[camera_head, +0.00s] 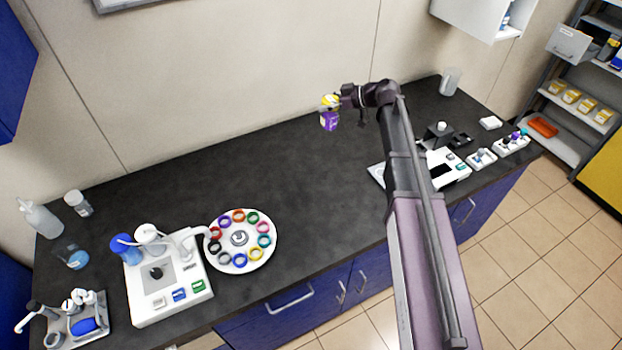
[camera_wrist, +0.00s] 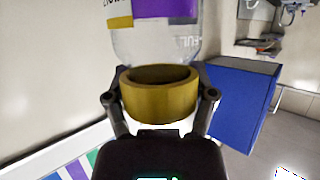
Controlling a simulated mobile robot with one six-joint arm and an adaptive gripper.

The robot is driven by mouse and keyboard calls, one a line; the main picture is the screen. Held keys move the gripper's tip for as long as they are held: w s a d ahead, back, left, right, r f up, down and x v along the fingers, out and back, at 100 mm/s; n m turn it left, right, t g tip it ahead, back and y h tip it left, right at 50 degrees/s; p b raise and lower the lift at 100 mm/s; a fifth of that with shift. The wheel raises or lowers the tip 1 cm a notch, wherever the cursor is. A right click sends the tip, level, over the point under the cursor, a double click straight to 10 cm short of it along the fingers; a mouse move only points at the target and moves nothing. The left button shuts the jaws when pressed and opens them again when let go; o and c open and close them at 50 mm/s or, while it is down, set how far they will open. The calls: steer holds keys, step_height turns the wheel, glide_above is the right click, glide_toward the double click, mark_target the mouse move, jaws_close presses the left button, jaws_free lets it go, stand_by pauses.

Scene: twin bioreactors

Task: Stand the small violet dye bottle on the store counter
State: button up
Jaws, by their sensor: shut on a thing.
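My gripper (camera_head: 343,99) is shut on a small clear bottle (camera_head: 329,118) with a violet label and a yellow band. It holds the bottle above the dark counter (camera_head: 300,160), near the back wall. In the wrist view my gripper (camera_wrist: 160,98) has a finger on each side of a yellow ring-shaped collar on the bottle (camera_wrist: 155,44). The violet label and part of a yellow label show beyond the collar. The far end of the bottle is cut off by the top edge of the wrist view.
A round plate of coloured rings (camera_head: 240,262) and a white device (camera_head: 166,288) stand on the counter's left part. A clear beaker (camera_head: 450,81) and a white instrument (camera_head: 447,168) stand at right. The counter's middle is clear. Shelves (camera_head: 575,105) stand at far right.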

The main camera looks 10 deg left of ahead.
steer(key=w+d+f+b, duration=0.3)
steer(key=d+f+b, duration=0.6)
steer(key=w+d+f+b, duration=0.3)
steer(key=d+f+b, duration=0.6)
steer(key=f, duration=0.1)
steer(key=shift+d+f+b, duration=0.2)
steer(key=shift+d+b, duration=0.1)
steer(key=shift+b, duration=0.1)
steer(key=shift+a, duration=0.1)
steer(key=s+a+f+b, duration=0.1)
steer(key=s+a, duration=0.2)
steer(key=a, duration=1.1)
steer(key=shift+s+f, duration=0.15)
steer(key=shift+s, duration=0.1)
steer(key=shift+s+a+f+b, duration=0.1)
steer(key=shift+a+f+b, duration=0.1)
steer(key=shift+f+b, duration=0.45)
steer(key=shift+a+f+b, duration=0.25)
steer(key=shift+f+b, duration=0.35)
steer(key=shift+b, duration=0.1)
steer(key=shift+s+a+f+b, duration=0.1)
steer(key=shift+a+f+b, duration=0.1)
steer(key=shift+f+b, duration=0.45)
steer(key=shift+f, duration=0.1)
